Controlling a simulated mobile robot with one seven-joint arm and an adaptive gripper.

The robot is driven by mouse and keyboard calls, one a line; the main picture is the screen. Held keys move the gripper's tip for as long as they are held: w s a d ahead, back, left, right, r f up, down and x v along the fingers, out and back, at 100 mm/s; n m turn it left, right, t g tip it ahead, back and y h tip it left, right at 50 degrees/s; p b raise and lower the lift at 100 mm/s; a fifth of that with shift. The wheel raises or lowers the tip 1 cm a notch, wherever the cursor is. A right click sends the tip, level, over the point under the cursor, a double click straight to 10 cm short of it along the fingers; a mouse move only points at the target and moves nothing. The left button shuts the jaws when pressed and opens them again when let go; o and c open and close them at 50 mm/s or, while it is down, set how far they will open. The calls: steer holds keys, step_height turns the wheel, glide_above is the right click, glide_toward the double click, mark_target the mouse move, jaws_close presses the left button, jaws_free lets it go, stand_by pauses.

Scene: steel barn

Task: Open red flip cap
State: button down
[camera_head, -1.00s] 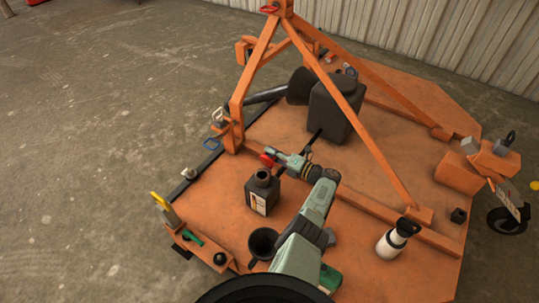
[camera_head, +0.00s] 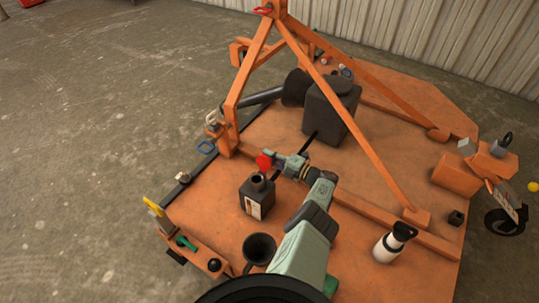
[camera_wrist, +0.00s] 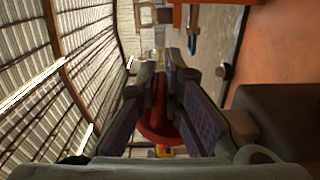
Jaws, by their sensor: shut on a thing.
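A red cap (camera_head: 265,161) shows at the tip of my gripper (camera_head: 274,162) in the head view, just above the neck of a dark bottle (camera_head: 250,202) with a pale label. In the wrist view the red cap (camera_wrist: 156,122) lies between the two fingers of my gripper (camera_wrist: 163,78), which are shut on it. The bottle stands upright on the orange deck. Its neck shows a dark top. I cannot tell whether the cap is still joined to the neck.
A black funnel (camera_head: 259,247) stands in front of the bottle. A large black can (camera_head: 330,108) is behind my gripper. Orange frame bars (camera_head: 320,105) rise over the deck (camera_head: 385,170). A white bottle with a black top (camera_head: 394,243) stands at the right.

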steer(key=shift+s+d+f, duration=0.1)
steer(key=shift+f, duration=0.05)
steer(key=c, duration=2)
jaws_free()
steer(key=shift+c, duration=0.2)
steer(key=o, duration=0.3)
steer(key=v, duration=1.2)
